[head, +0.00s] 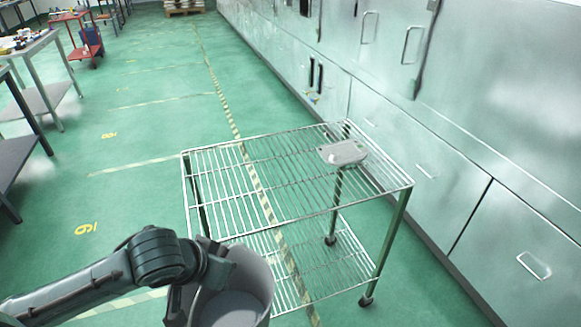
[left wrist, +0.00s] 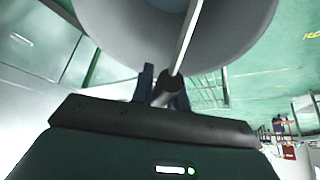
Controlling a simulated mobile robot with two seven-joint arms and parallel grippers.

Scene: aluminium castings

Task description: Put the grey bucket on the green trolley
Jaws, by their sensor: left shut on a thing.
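The grey bucket (head: 245,295) is at the bottom of the head view, its open mouth facing up. My left gripper (head: 207,277) is shut on it at its left side. In the left wrist view the bucket (left wrist: 115,22) fills the top, and a thin light rod, apparently its handle, runs down to the gripper's fingers (left wrist: 165,92). The trolley (head: 388,243) has two wire shelves and greenish legs on castors. It stands just beyond the bucket, which overlaps its near left corner in the picture. Whether they touch is unclear. My right gripper is not in view.
A flat grey object (head: 343,153) lies at the right back of the trolley's top shelf; the rest of that shelf is bare. Metal cabinets (head: 480,130) line the right side. Tables (head: 40,45) and a red cart (head: 75,35) stand at left. Green floor between is clear.

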